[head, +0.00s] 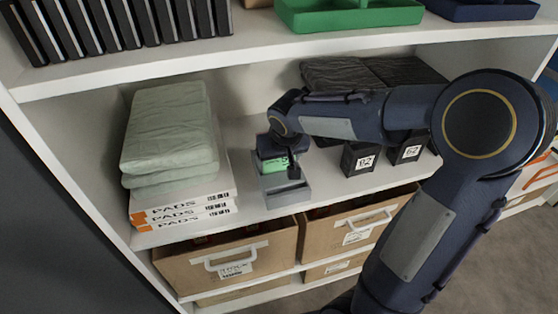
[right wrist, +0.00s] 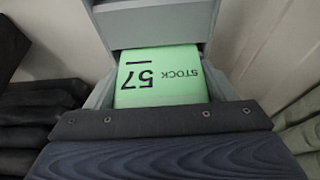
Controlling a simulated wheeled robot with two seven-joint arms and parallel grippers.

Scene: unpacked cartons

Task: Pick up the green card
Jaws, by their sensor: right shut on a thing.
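The green card (head: 275,163) stands in a grey tray (head: 287,195) on the middle shelf. In the right wrist view the card (right wrist: 160,78) shows black print reading "STOCK 57", upside down, with the grey tray (right wrist: 150,25) around and behind it. My right gripper (head: 286,168) reaches in from the right and is shut on the card at the tray. The card's lower part is hidden by the gripper in the wrist view. I cannot tell whether the card is clear of the tray floor. My left gripper is not in view.
Folded pale green cloths (head: 168,130) on boxes of pads (head: 185,213) stand left of the tray. Black boxes (head: 360,158) stand to the right. Cardboard cartons (head: 230,257) fill the shelf below. The upper shelf edge (head: 200,68) hangs above my arm.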

